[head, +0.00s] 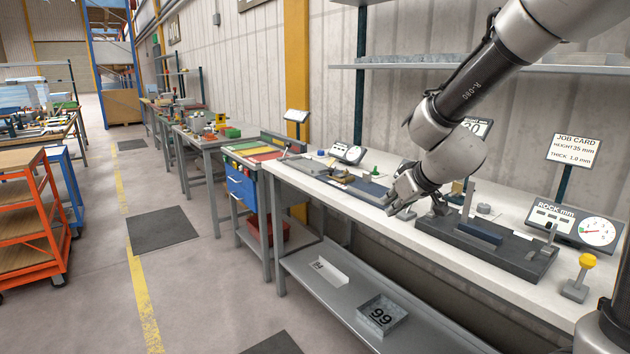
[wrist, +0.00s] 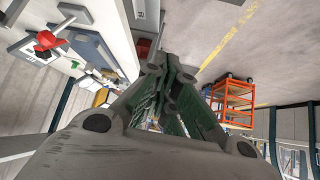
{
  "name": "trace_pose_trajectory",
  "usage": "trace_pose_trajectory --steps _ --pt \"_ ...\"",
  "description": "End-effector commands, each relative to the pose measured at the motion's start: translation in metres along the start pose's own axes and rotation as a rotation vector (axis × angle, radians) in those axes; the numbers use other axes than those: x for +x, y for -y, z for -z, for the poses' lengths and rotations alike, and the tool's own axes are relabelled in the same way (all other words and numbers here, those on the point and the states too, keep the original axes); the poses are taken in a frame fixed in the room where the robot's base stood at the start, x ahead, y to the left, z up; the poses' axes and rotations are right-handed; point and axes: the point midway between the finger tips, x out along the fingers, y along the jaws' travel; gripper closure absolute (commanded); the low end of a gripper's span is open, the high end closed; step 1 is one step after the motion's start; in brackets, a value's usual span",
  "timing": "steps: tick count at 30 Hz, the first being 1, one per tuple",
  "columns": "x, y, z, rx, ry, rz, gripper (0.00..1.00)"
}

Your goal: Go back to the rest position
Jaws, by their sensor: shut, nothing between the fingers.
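My arm reaches in from the upper right of the head view, over the white workbench (head: 372,215). My gripper (head: 392,206) hangs above the middle of the bench, between a dark flat fixture on its left and a dark bending fixture (head: 485,238) on its right. In the wrist view my gripper (wrist: 170,68) shows its fingers drawn together with nothing between them. Part of the bench equipment behind the gripper and wrist is hidden in the head view.
A gauge box marked ROCK mm (head: 575,227), a job card (head: 572,150) and a yellow-knobbed post (head: 577,278) stand at the bench's right. A shelf (head: 400,64) runs along the wall behind the arm.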

Motion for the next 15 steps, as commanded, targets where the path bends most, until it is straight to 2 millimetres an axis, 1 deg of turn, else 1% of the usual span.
trace_pose_trajectory --steps 1,2,4,5,6,8,9,12,15 --pt "-0.022 0.009 -0.017 0.068 0.057 0.059 1.0" --pt "-0.037 0.014 -0.031 0.117 0.106 0.089 1.0" --pt "-0.078 0.02 -0.068 0.226 0.241 0.121 1.0" --pt "-0.098 0.019 -0.085 0.269 0.3 0.114 1.0" --pt "-0.124 0.016 -0.107 0.316 0.372 0.091 1.0" --pt "-0.163 0.008 -0.138 0.373 0.461 0.031 1.0" --pt "-0.186 0.002 -0.156 0.397 0.501 -0.015 1.0" --pt "-0.232 -0.013 -0.188 0.399 0.537 -0.118 1.0" --pt "-0.257 -0.023 -0.197 0.376 0.487 -0.178 1.0"
